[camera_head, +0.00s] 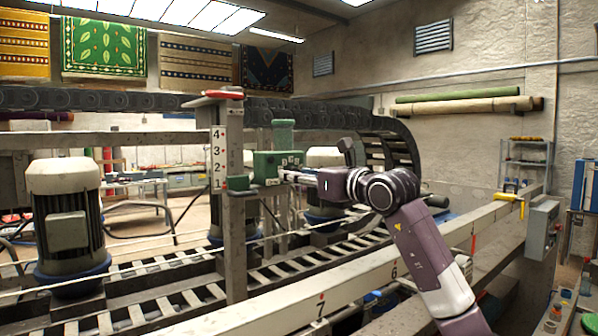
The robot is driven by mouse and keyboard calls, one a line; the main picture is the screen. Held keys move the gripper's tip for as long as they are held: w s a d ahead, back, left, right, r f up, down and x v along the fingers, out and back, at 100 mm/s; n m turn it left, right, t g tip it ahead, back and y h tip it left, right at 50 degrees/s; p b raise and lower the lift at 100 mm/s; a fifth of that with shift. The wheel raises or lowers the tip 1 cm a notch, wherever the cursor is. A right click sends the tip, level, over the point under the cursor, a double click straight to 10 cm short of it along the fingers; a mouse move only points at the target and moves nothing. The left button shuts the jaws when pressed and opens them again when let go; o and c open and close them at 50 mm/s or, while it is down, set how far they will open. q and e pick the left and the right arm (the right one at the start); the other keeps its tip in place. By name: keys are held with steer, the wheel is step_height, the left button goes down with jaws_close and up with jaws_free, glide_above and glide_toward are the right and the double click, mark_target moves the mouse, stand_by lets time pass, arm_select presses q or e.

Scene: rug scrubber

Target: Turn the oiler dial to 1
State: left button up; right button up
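The oiler looks to be the green box (265,168) with a green cylinder (283,133) on top, fixed by the upright post. Small pale number marks (290,159) show on its face, too small to read. My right arm comes in from the lower right, and its gripper (284,175) is level with the lower front of the green box, touching it or very close. The dial is hidden or too small to make out, so its setting cannot be read. I cannot tell whether the fingers are closed on it. My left gripper is out of view.
An upright post (234,200) carries a scale plate (218,160) marked 1 to 4. A long pale beam (270,318) crosses the foreground below my arm. A motor (65,215) stands at left. A grey control box (541,228) is at right.

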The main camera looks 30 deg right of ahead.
steer(key=shift+s, duration=0.15)
steer(key=c, duration=0.5)
jaws_close()
arm_select(q)
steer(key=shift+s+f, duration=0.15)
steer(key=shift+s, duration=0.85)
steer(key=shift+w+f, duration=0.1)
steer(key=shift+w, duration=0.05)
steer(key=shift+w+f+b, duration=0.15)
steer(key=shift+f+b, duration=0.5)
steer(key=shift+b, duration=0.05)
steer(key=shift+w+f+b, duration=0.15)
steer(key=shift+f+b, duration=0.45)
steer(key=shift+b, duration=0.1)
arm_select(e)
steer(key=shift+r+m, duration=0.1)
steer(key=shift+m, duration=3.2)
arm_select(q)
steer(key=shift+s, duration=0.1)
